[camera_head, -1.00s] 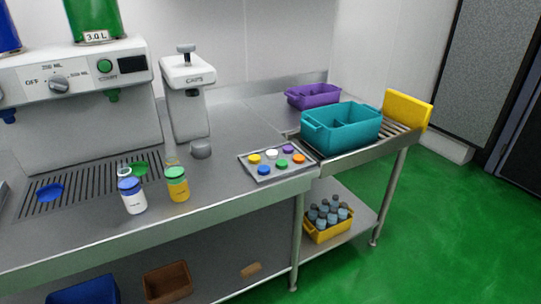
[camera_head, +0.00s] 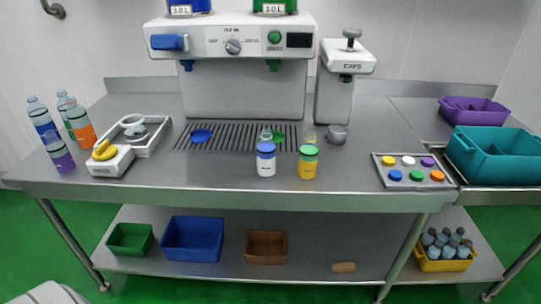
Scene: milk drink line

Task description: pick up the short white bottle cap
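The short white bottle cap (camera_head: 408,161) lies on a grey cap tray (camera_head: 437,184) at the right end of the steel counter. It sits in the tray's back row, between a yellow cap (camera_head: 388,161) and a purple cap (camera_head: 427,162). A blue, a green and an orange cap lie in the front row. Neither of my grippers shows in the view. A pale rounded shape at the bottom left edge may be a part of me.
A white bottle with a blue cap (camera_head: 266,166) and a yellow bottle with a green cap (camera_head: 308,168) stand mid-counter. The CAPS machine (camera_head: 340,95) stands behind. A teal crate (camera_head: 490,165) is right of the tray. Tall bottles (camera_head: 45,125) stand far left.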

